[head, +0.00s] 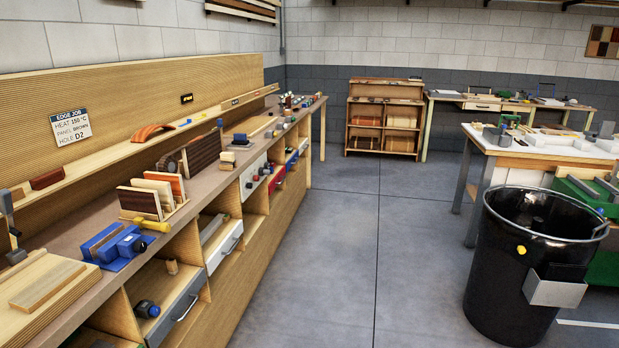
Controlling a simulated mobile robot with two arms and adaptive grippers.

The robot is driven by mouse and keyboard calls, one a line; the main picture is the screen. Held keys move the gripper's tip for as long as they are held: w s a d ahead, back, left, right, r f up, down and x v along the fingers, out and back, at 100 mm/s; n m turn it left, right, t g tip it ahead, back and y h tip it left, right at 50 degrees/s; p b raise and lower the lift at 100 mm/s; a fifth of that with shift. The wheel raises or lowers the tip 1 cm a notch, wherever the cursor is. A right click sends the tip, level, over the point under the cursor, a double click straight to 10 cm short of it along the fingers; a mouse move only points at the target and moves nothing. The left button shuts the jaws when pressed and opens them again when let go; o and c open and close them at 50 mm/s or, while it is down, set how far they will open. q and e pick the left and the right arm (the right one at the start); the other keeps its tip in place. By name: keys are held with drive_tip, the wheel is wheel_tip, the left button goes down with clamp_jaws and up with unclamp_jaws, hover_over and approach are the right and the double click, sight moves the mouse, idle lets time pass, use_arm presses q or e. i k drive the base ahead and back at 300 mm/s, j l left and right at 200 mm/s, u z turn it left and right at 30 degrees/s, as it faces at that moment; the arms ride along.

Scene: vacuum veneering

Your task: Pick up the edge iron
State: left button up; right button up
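I cannot make out with certainty which thing is the edge iron. A small dark tool with blue parts (147,309) lies in the open drawer or low compartment at the near left. A blue vise-like device (118,245) sits on the long workbench (75,232) at the left. Neither of my grippers shows in the head view.
A rack of upright panels (160,192) and a yellow-handled tool (152,224) stand on the workbench. Drawers (225,243) stick out below. A black bin (520,265) and a white-topped table (545,150) are at the right. A shelf cabinet (384,117) stands behind. The middle floor (350,240) is clear.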

sight(240, 139)
drive_tip(key=i, duration=0.65)
drive_tip(key=i+u, duration=0.15)
drive_tip(key=i, duration=0.55)
drive_tip(key=i+l, duration=0.2)
drive_tip(key=i, duration=0.45)
drive_tip(key=j+u, duration=0.05)
